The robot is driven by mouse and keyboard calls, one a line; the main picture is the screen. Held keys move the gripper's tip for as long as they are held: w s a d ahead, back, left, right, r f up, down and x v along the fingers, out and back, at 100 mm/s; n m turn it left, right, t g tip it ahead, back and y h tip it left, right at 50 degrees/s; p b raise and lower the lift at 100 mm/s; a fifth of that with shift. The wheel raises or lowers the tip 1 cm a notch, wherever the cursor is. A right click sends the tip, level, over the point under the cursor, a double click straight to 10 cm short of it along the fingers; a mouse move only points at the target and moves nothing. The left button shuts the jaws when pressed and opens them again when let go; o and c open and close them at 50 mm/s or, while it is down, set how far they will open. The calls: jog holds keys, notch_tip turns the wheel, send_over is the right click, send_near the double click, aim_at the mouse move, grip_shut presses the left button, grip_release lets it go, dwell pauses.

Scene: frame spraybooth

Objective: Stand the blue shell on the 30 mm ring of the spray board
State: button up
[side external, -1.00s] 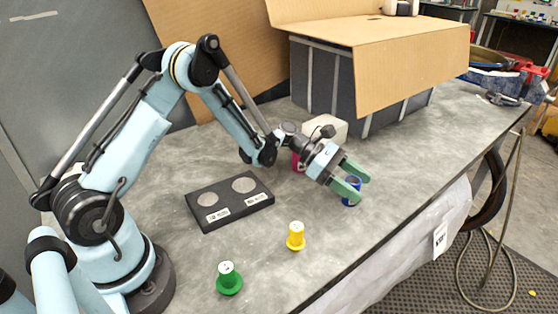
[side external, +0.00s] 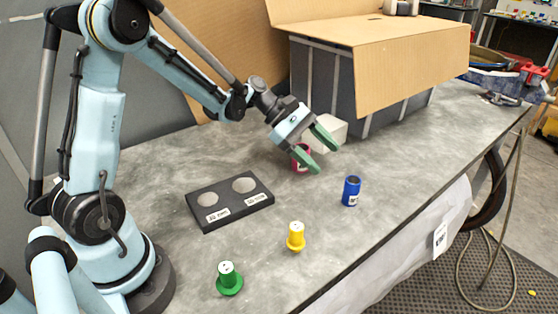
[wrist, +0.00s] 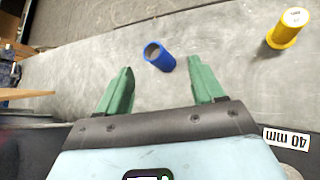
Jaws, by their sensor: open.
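The blue shell (side external: 351,191) stands upright on the grey bench, towards its front edge. In the wrist view the blue shell (wrist: 160,58) shows its hollow top, just beyond and between the fingertips. My gripper (side external: 323,155) is open and empty, above and to the left of the shell, not touching it. The black spray board (side external: 232,213) lies left of it with two bare pale rings. The left ring (side external: 208,199) appears to be the 30 mm one, though its label is small. A 40 mm label (wrist: 285,138) shows in the wrist view.
A red shell (side external: 301,164) stands behind my gripper, partly hidden, beside a white block (side external: 331,130). A yellow piece (side external: 296,237) and a green piece (side external: 229,279) stand in front of the board. A large box (side external: 325,80) fills the back. Bench between board and blue shell is clear.

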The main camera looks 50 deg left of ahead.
jog(key=s+r+m+t+y, duration=0.1)
jog(key=s+r+m+y, duration=0.1)
jog(key=s+m+y, duration=0.2)
jog(key=s+a+r+m+t+y, duration=0.1)
jog(key=s+m+y, duration=0.4)
jog(key=s+m, duration=0.5)
jog(key=r+m, duration=0.1)
jog(key=m, duration=0.3)
jog(key=shift+s+m+y, duration=0.3)
jog(key=shift+s+m, duration=0.05)
jog(key=shift+m, duration=0.05)
jog(key=w+d+r+n+g, duration=0.1)
jog(key=w+d+r+g, duration=0.15)
jog(key=w, duration=0.25)
jog(key=n+g, duration=0.4)
jog(key=g, duration=0.1)
send_over(352, 188)
notch_tip(352, 188, down, 3)
jog(key=shift+t, duration=0.25)
jog(key=f, duration=0.6)
jog(key=shift+w+a+f, duration=0.15)
jog(key=shift+w+f, duration=0.15)
jog(key=shift+w, duration=0.05)
jog(key=shift+m, duration=0.3)
jog(key=shift+w+a+f, duration=0.15)
jog(key=shift+f, duration=1.2)
jog(key=shift+w+a+f, duration=0.1)
jog(key=shift+a+f, duration=0.05)
jog(key=shift+f, duration=1.2)
